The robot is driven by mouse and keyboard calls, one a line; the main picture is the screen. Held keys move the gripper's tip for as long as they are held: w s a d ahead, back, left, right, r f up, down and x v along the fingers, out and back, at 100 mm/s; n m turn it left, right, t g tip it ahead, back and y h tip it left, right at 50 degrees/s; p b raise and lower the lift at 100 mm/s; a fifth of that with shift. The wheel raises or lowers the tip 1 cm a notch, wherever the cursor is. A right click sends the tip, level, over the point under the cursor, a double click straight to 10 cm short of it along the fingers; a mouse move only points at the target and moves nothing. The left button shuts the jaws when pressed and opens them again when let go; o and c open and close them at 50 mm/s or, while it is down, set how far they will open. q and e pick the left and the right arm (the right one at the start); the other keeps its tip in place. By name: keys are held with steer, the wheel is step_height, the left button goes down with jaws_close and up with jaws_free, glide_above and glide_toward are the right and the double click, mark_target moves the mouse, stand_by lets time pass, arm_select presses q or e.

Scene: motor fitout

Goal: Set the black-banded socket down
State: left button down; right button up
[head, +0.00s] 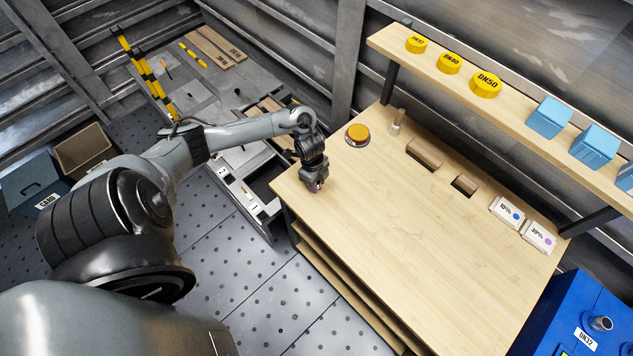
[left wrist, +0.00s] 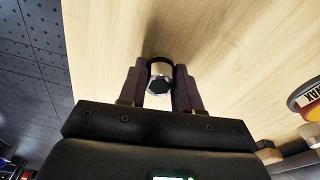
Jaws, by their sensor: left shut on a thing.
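The black-banded socket (left wrist: 160,74) is a short silver cylinder with a dark band, seen end-on in the left wrist view between the two fingers. My left gripper (left wrist: 160,85) is shut on it. In the head view my left gripper (head: 315,185) points down over the near-left corner of the wooden workbench (head: 400,240); the socket is too small or hidden to make out there. The bench top lies under the socket, with a soft shadow beside it. I cannot tell whether the socket touches the wood. My right gripper is not in view.
A shelf (head: 520,115) overhangs there. The bench's middle is clear.

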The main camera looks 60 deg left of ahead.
arm_select(q)
steer(key=shift+f, duration=0.15)
steer(key=c, duration=0.8)
jaws_free()
